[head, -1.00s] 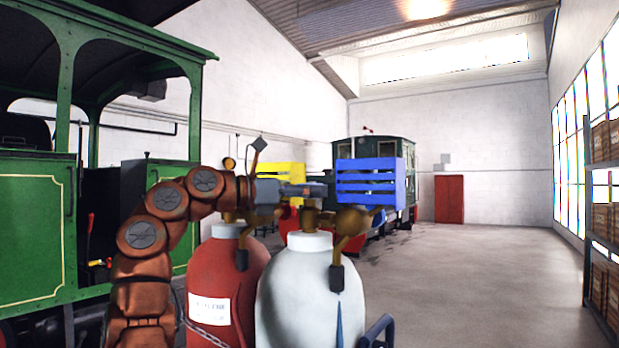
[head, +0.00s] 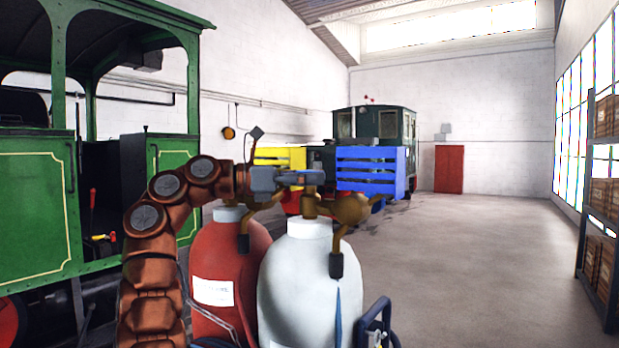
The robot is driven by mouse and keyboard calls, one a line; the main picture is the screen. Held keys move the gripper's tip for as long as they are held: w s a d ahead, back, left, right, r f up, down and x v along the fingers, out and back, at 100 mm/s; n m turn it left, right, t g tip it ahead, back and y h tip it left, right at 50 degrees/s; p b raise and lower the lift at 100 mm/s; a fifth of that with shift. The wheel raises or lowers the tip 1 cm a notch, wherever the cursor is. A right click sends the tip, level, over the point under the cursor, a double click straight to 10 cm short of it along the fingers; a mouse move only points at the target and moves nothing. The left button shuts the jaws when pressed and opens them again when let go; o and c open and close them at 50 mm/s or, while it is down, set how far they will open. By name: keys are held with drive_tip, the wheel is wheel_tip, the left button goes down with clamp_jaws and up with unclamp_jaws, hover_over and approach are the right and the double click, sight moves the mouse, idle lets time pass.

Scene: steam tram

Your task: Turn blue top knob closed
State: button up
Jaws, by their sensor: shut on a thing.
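A white gas bottle (head: 308,280) stands upright in front, with a brass valve (head: 311,205) on its top. My gripper (head: 306,178) is at the top of this valve, reaching in from the left. It is shut on what appears to be the valve's top knob. The fingers cover the knob, so its blue colour and turn position cannot be made out. A red gas bottle (head: 225,262) with a white label stands just left of the white one, its top partly behind my arm.
A blue slatted box (head: 372,170) and a yellow one (head: 278,156) show behind the bottles. A green steam tram (head: 30,220) fills the left side. A shelf with brown crates (head: 603,205) stands at the right. The floor (head: 470,270) between is clear.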

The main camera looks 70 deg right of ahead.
drive_tip(key=o, duration=1.2)
drive_tip(key=shift+c, duration=0.2)
drive_tip(key=shift+f+b, duration=0.15)
drive_tip(key=shift+b, duration=0.35)
drive_tip(key=shift+f+n+t+h+b, duration=0.1)
drive_tip(key=shift+n+t+h+b, duration=0.2)
drive_tip(key=shift+h+b, duration=0.15)
drive_tip(key=shift+w+n+t+h+b, duration=0.1)
drive_tip(key=shift+n+t+h+b, duration=0.4)
drive_tip(key=shift+b, duration=0.45)
drive_tip(key=n+t+h+b, duration=0.3)
drive_tip(key=b, duration=0.3)
drive_tip(key=shift+s, duration=0.2)
drive_tip(key=shift+r+n+t+h+b, duration=0.2)
drive_tip(key=shift+n+t+h+b, duration=0.25)
drive_tip(key=shift+t+b, duration=0.25)
drive_tip(key=shift+w+n+t+h+b, duration=0.1)
drive_tip(key=shift+n+t+h+b, duration=0.35)
drive_tip(key=shift+t+b, duration=0.2)
